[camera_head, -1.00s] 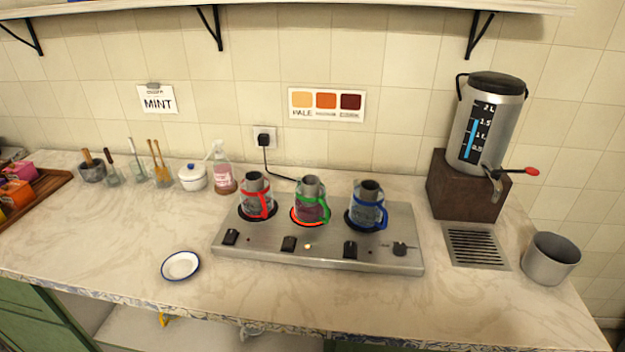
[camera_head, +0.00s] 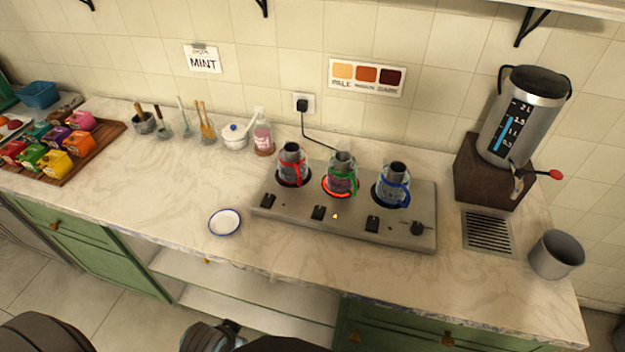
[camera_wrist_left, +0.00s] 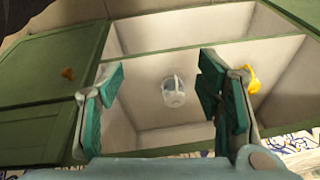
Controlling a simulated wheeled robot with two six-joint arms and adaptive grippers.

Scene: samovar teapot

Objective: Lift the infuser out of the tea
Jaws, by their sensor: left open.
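Three small glass teapots stand in a row on the steel hotplate (camera_head: 275,219), with red (camera_head: 291,172), green (camera_head: 341,181) and blue (camera_head: 392,189) handles. The green-handled pot holds pinkish-red liquid, and its burner ring glows red. A grey cylinder with a dark top, seemingly an infuser, sits in the mouth of each pot. A small white saucer with a blue rim (camera_head: 224,222) lies on the counter, left of the hotplate. My left gripper (camera_wrist_left: 161,82) is open and empty in the left wrist view, facing the open cabinet below the counter. My right gripper is not identifiable.
A samovar (camera_head: 523,115) stands on a dark block at right, beside a drain grate (camera_head: 488,232) and a grey pot (camera_head: 556,255). Jars with utensils line the wall. Colourful boxes sit on a wooden tray (camera_head: 112,130). A clear vessel (camera_wrist_left: 173,95) is in the cabinet. The left front counter is clear.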

